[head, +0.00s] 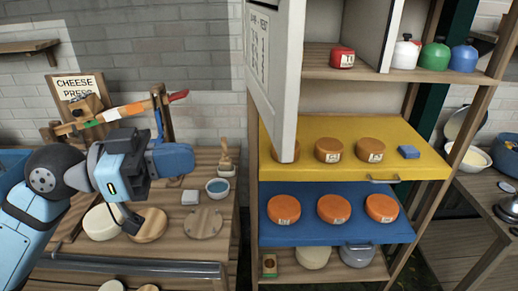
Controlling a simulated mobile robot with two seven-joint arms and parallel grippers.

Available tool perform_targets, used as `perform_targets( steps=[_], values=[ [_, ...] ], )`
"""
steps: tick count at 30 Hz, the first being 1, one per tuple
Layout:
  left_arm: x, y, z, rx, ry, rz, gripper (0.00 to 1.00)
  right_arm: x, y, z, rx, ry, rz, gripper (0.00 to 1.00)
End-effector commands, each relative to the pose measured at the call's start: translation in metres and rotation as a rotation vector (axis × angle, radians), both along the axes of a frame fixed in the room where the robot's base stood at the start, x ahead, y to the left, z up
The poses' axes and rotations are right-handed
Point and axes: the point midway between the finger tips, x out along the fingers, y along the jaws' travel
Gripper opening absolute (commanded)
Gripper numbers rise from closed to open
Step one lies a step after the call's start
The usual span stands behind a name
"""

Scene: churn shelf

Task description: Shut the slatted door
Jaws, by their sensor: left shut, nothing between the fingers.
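The white door (277,75) hangs open at the upper left of the wooden shelf, swung out toward me. It is seen at a steep angle, has lettering near its top, and I cannot make out slats on the side that shows. Its lower corner covers part of an orange cheese wheel. My left gripper (186,160) is at the left, over the side table, shut and empty. It is well to the left of the door, apart from it. My right gripper is not in view.
A yellow board (434,166) and a blue board (398,233) carry orange cheese wheels. A cheese press (112,115) and a bowl (218,188) stand on the left table. A white panel (392,38) is right of the door.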

Motion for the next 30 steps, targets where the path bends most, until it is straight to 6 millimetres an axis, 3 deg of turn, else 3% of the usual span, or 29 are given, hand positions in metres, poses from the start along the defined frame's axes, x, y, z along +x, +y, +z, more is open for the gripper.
perform_targets(
  steps=[9, 15, 21, 30],
  values=[
    [0.013, -0.068, 0.005, -0.006, 0.003, -0.002, 0.00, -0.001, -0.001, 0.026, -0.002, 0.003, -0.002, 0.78],
    [0.020, -0.098, 0.003, -0.003, 0.003, 0.001, 0.00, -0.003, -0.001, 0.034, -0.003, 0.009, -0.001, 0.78],
    [0.022, -0.110, 0.001, -0.002, 0.001, 0.002, 0.00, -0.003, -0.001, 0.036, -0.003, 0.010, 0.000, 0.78],
    [0.022, -0.111, 0.000, -0.001, 0.001, 0.002, 0.00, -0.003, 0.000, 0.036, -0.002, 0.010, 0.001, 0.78]
  ],
)
